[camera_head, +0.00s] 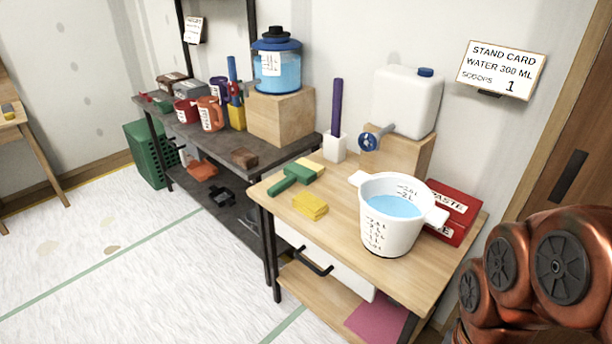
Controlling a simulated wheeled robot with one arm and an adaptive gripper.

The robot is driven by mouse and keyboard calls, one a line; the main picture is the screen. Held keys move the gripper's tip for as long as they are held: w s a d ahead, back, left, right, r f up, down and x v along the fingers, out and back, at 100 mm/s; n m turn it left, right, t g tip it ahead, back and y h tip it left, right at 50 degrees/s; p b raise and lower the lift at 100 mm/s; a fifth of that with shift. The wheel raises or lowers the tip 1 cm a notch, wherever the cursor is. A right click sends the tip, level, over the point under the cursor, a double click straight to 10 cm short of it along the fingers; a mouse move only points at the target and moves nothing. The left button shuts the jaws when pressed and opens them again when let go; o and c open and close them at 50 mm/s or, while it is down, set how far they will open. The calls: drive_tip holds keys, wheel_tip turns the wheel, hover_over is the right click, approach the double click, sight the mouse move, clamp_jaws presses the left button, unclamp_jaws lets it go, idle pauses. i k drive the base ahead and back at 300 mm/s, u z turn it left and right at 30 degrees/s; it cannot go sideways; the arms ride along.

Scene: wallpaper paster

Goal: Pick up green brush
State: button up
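The green brush (296,177) lies on the light wooden table (345,200), near its back left corner. It has a green handle pointing to the left front and a green head with a pale yellow strip along its far side. A yellow sponge-like block (310,205) lies just in front of it, apart from it. My arm's orange-brown links show at the lower right, well away from the brush. My gripper is not in view.
A white measuring bucket (388,232) with water stands right of the brush. Behind are a white holder (336,147) with a purple stick, a white jug (408,100) on a wooden block and a red paste box (452,208). A dark shelf (225,150) adjoins left. Floor at left is clear.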

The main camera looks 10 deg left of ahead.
sight(305, 171)
drive_tip(key=z, duration=0.1)
drive_tip(key=k, duration=0.4)
drive_tip(key=u, duration=1.4)
drive_tip(key=i, duration=0.8)
drive_tip(key=u, duration=0.65)
drive_tip(key=i, duration=1.2)
drive_tip(key=z, duration=0.9)
drive_tip(key=i, duration=0.55)
drive_tip(key=z, duration=0.45)
